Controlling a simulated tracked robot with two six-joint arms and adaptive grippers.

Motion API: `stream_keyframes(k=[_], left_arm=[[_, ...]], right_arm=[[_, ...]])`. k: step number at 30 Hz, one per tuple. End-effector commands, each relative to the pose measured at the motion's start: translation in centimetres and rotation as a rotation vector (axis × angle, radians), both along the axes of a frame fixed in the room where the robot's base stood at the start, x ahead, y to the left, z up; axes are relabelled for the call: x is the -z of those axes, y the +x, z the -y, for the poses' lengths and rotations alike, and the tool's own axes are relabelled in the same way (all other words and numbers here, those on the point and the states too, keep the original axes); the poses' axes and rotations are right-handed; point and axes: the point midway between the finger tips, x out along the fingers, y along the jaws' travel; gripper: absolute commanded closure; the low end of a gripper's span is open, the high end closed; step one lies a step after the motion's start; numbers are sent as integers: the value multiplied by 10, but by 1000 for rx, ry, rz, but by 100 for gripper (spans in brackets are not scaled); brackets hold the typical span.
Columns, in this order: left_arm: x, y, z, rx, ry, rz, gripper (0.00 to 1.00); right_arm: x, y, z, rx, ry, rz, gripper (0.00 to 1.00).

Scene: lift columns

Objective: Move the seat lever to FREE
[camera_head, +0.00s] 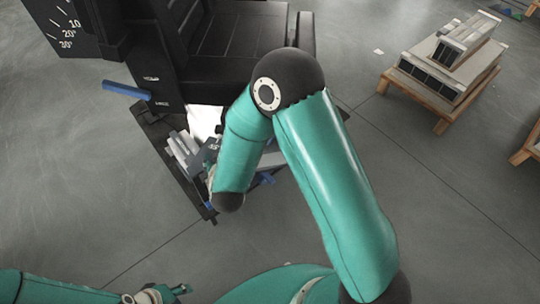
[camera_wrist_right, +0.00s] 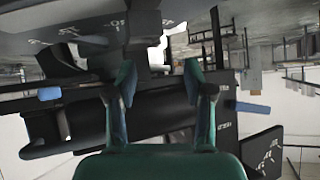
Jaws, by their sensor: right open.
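The seat lever (camera_head: 128,91) is a blue bar. It sticks out to the left from the dark side block of the black seat (camera_head: 232,78), with small white labels above and below its root, too small to read. In the right wrist view the lever (camera_wrist_right: 253,108) appears right of the fingers, apart from them. My right gripper (camera_wrist_right: 160,68) is open, with nothing between its fingers; my right arm hides most of it in the head view. My left gripper (camera_head: 182,289) is low at the bottom left, far from the lever; its opening is unclear.
A dark panel with angle marks (camera_head: 62,28) stands at the top left. Another blue part (camera_head: 266,178) shows low beside my right arm. A wooden pallet with grey boxes (camera_head: 440,88) stands at the right. The floor left of the seat is clear.

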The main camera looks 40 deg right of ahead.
Motion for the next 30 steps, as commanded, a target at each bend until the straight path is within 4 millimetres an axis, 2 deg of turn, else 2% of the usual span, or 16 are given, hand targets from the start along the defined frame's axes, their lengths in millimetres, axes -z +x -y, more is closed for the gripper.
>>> stream_keyframes(k=[1,4,7,11,15,18,22,26,30], left_arm=[[43,0,0,0,0,0,60],[83,0,0,0,0,0,60],[123,0,0,0,0,0,60],[174,0,0,0,0,0,60],[219,0,0,0,0,0,60],[242,0,0,0,0,0,60],[258,0,0,0,0,1,60],[263,0,0,0,0,1,60],[265,0,0,0,0,1,60]], right_arm=[[18,8,0,41,-39,68,48],[13,15,5,139,-123,179,48],[8,11,9,246,-202,273,48],[5,-8,11,393,-300,362,48],[4,-40,11,541,-391,408,48],[4,-61,9,624,-442,416,48],[2,-82,7,694,-485,413,48],[0,-90,9,726,-504,408,48],[-2,-87,19,733,-508,405,48]])
